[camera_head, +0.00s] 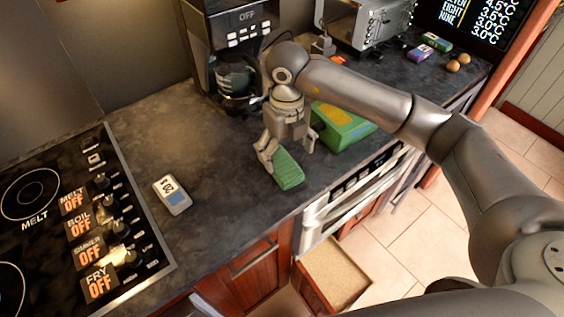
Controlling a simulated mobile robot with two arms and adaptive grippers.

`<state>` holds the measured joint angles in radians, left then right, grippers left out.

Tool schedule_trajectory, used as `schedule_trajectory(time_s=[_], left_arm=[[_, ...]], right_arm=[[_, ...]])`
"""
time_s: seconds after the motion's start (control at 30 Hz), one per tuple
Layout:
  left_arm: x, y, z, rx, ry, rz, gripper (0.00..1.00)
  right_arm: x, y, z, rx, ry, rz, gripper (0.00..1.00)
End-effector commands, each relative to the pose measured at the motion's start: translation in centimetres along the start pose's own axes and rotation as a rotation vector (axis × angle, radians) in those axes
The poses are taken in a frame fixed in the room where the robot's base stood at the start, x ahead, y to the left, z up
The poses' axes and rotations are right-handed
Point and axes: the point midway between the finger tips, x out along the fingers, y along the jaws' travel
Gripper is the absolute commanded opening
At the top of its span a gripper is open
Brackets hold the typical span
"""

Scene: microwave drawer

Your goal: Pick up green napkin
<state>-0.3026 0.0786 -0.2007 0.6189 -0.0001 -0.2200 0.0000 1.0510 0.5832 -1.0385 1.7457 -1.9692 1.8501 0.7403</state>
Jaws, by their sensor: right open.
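The green napkin (287,171) is a small folded, textured green piece lying on the dark countertop near its front edge. My right gripper (287,152) reaches down over it from above, with its fingers apart. One finger is at the napkin's left side and the other is near its far right side. I cannot tell whether either finger touches it. The far end of the napkin is partly hidden by the gripper. My left gripper is not in view.
A larger green box (345,128) stands just right of the gripper. A coffee maker (232,55) is behind. A stove (75,215) and a small white device (172,195) are to the left. An open drawer (337,272) is below the counter. A toaster oven (368,22) stands at the back.

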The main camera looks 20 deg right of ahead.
Motion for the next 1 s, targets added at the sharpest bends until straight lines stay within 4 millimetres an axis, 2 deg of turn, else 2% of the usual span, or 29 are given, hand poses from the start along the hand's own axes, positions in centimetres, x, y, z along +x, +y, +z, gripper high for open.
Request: schedule_trajectory(time_s=[0.23,0.5,0.8,1.0], left_arm=[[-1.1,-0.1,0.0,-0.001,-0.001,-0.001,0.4],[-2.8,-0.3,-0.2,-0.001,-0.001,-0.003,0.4],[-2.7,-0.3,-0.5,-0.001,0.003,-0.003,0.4],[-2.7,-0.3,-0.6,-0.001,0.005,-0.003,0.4]], right_arm=[[1.8,-0.1,-0.1,0.001,0.003,0.0,0.83],[5.4,-0.2,0.0,0.0,0.003,0.001,0.83],[6.1,-0.1,0.1,-0.001,-0.001,0.001,0.83],[6.1,-0.1,0.1,-0.001,-0.001,0.001,0.59]])
